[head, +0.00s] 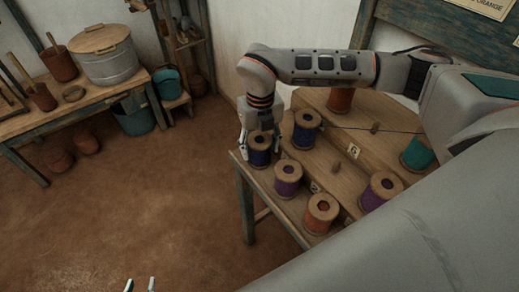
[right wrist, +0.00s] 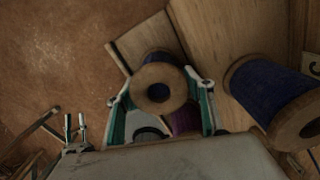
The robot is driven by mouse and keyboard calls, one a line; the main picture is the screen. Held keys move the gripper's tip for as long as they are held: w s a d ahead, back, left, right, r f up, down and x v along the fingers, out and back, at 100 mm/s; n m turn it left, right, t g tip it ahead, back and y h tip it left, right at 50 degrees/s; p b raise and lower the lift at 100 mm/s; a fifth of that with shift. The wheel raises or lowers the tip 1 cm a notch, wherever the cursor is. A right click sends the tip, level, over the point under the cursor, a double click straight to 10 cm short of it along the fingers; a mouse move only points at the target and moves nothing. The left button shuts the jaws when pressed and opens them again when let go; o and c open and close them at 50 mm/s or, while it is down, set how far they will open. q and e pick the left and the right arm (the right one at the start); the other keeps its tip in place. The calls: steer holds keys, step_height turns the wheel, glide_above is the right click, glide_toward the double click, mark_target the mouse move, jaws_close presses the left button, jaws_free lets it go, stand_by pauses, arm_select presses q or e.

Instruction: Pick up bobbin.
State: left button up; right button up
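A dark blue bobbin (head: 259,158) with wooden ends stands upright at the left corner of the wooden table (head: 335,150). My right gripper (head: 260,143) is above it, with its fingers spread to either side. In the right wrist view the bobbin (right wrist: 158,88) sits between the open fingers (right wrist: 162,112), and gaps show on both sides of its end. My left gripper (head: 140,286) shows only its fingertips at the bottom edge of the head view. They are apart with nothing visible between them.
A second blue bobbin (head: 306,130) stands close to the right. Purple (head: 287,180), orange (head: 321,214) and teal (head: 418,155) bobbins also stand on the table. Small wooden pegs rise between rows. A bench (head: 95,98) with pots is at the far left. The floor between is clear.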

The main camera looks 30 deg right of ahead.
steer(key=c, duration=0.6)
